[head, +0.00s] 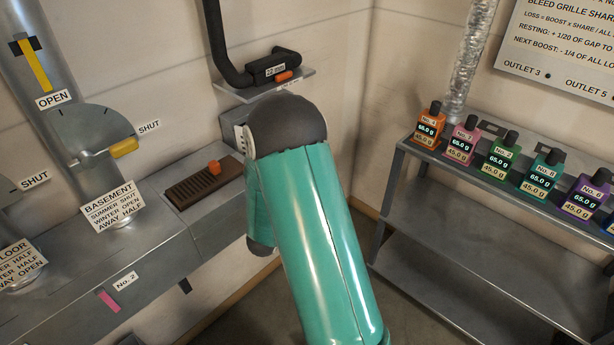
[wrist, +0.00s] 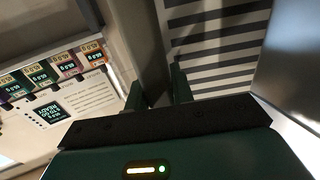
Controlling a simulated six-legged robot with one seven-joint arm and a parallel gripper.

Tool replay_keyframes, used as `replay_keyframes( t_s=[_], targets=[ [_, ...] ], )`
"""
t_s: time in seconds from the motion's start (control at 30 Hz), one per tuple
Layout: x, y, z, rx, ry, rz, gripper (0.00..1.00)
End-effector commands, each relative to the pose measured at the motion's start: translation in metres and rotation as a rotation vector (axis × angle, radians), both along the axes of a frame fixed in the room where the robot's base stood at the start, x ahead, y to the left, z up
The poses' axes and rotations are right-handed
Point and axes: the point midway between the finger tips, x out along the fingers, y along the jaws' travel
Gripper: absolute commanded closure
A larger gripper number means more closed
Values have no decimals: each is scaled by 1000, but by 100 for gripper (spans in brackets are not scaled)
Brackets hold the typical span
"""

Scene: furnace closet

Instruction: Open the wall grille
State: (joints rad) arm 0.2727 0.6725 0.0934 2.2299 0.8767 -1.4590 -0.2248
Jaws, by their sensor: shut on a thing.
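The wall grille (wrist: 218,45) shows in the wrist view as light and dark stripes, right of my fingers. The exact part gripped is too dim to make out. In the head view my teal arm covers the gripper and most of that spot. A white slotted strip (head: 240,138) shows just left of the arm's dark joint and may be part of the grille.
A brown slotted register (head: 190,190) with an orange knob lies on the metal duct at left. A small shelf (head: 265,88) with a black pipe end is above my arm. A metal rack (head: 440,222) with several coloured bottles stands right. Open floor lies between.

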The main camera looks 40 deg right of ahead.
Motion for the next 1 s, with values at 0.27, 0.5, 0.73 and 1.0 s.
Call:
replay_keyframes(
  t_s=[0.27,0.5,0.73,1.0],
  targets=[
    [-9,36,1,-3,-3,-92,100],
    [-13,50,1,-2,-2,-94,100],
    [-14,52,1,-2,-2,-95,100],
    [-14,52,1,-2,-2,-96,67]
  ],
)
